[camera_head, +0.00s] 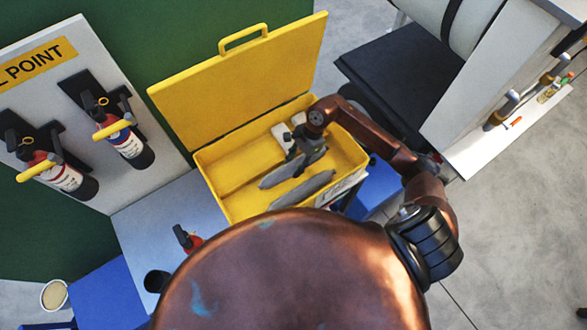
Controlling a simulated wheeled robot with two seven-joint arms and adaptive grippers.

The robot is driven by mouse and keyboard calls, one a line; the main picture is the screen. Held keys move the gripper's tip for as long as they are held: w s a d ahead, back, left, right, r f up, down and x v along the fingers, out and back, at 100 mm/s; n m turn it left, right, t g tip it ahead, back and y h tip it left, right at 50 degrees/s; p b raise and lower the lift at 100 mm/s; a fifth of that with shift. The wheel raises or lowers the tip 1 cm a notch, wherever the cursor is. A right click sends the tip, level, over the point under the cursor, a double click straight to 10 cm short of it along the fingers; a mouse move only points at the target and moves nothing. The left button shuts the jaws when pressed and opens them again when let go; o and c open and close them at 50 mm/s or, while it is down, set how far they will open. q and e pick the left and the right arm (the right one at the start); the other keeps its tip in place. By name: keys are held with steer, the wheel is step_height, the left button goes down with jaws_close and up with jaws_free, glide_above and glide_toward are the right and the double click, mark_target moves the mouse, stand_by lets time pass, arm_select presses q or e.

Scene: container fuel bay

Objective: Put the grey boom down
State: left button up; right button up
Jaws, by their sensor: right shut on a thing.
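A yellow box (222,199) stands with its lid (235,85) raised. My right gripper (303,160) reaches into the box from the right and is shut on a grey boom (279,175). The boom points down and left from the fingers, inside the box outline. I cannot tell whether it touches the box floor. A second grey boom (303,189) lies beside it, nearer the front wall. My left gripper is not in view.
White items (281,135) sit in the box near the gripper. Fire extinguishers (127,143) hang on a panel at left. A black seat-like surface (400,80) stands right of the lid. The box's left part is bare.

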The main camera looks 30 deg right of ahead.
mark_target(294, 169)
step_height(294, 169, down, 3)
steer(key=shift+f, duration=0.55)
steer(key=o, duration=1.1)
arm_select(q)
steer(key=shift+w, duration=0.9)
arm_select(e)
steer(key=shift+o, duration=0.6)
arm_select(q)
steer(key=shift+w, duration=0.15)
